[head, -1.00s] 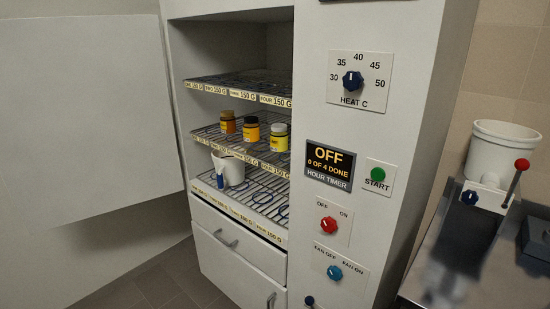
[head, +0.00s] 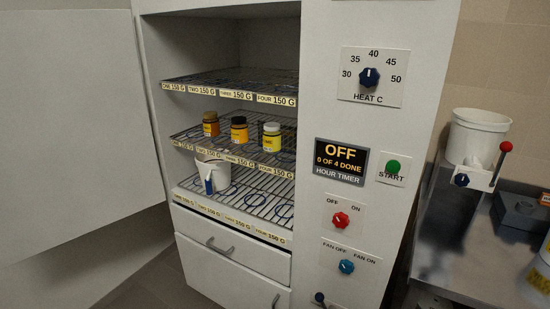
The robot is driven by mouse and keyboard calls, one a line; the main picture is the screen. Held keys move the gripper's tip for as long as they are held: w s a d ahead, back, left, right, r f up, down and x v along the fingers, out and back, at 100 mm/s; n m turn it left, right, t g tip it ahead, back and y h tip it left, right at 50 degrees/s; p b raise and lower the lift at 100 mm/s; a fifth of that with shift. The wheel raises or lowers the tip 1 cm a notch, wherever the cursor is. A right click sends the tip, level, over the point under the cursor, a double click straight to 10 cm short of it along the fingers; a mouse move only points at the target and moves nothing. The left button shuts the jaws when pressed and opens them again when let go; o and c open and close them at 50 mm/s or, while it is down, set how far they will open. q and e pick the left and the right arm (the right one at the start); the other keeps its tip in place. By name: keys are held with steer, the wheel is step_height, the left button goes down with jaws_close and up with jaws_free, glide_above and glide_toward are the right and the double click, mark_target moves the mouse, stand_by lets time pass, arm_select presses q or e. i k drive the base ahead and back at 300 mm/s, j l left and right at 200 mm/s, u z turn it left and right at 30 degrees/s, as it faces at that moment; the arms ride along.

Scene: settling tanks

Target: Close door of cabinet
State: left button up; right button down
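The cabinet (head: 218,258) stands in the middle of the head view with its interior exposed. Its door (head: 75,110) is a large pale panel standing wide open at the left. Inside are wire shelves with labelled front strips. On the middle shelf (head: 186,136) stand a brown-and-yellow jar (head: 210,124), a black-capped yellow jar (head: 239,129) and a white-capped yellow jar (head: 272,137). A white jug (head: 217,174) with a blue part stands on the lower shelf. Neither of my grippers is in view.
The control panel has a heat dial (head: 369,77), a timer display (head: 341,162) reading OFF, a green start button (head: 393,166), and red and blue knobs. At right, a white bucket (head: 476,137) stands over a metal counter (head: 455,245). Drawers (head: 232,238) below are shut.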

mark_target(78, 157)
steer(key=j+z, duration=0.2)
steer(key=j, duration=4.3)
steer(key=i, duration=0.1)
